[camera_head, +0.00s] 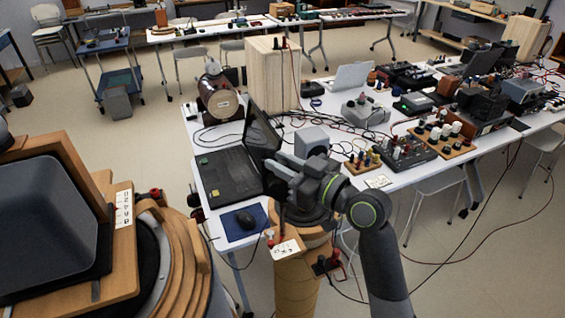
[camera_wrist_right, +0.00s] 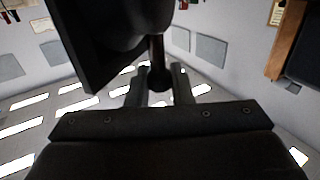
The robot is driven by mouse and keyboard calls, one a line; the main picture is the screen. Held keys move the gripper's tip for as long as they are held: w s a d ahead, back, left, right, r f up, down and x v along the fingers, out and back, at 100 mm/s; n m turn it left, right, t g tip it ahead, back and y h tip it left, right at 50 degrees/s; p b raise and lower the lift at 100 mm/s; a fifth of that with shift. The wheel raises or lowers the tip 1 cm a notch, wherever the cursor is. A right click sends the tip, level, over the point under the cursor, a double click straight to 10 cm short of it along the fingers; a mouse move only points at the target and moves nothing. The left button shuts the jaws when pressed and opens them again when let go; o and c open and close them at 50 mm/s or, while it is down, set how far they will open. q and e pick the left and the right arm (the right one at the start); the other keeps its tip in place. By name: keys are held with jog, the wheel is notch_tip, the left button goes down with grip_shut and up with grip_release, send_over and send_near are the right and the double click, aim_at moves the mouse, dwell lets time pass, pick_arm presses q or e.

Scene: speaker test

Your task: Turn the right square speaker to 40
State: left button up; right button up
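My right gripper (camera_head: 280,172) reaches in from the lower right in the head view, above a round wooden stand (camera_head: 297,290) with a white label. A dark part above this stand is mostly hidden by my gripper, so I cannot make out a right square speaker there. In the right wrist view a dark flat panel (camera_wrist_right: 95,45) is close by. A dark rod with a rounded end (camera_wrist_right: 157,82) lies between my fingers; whether they grip it is unclear. Another square speaker (camera_head: 45,222), dark grey in a wooden frame, fills the head view's left foreground. My left gripper is out of view.
A white table (camera_head: 210,180) behind my gripper holds a laptop (camera_head: 225,175), a mouse (camera_head: 245,220) on a blue pad, a small grey box (camera_head: 311,141) and much electronic gear. Cables hang down at the right. Open floor (camera_head: 110,160) lies left of the table.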

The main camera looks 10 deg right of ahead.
jog(key=o, duration=0.4)
jog(key=shift+o, duration=0.2)
jog(key=b+v, duration=0.2)
jog(key=v, duration=1.5)
jog(key=shift+s, duration=0.25)
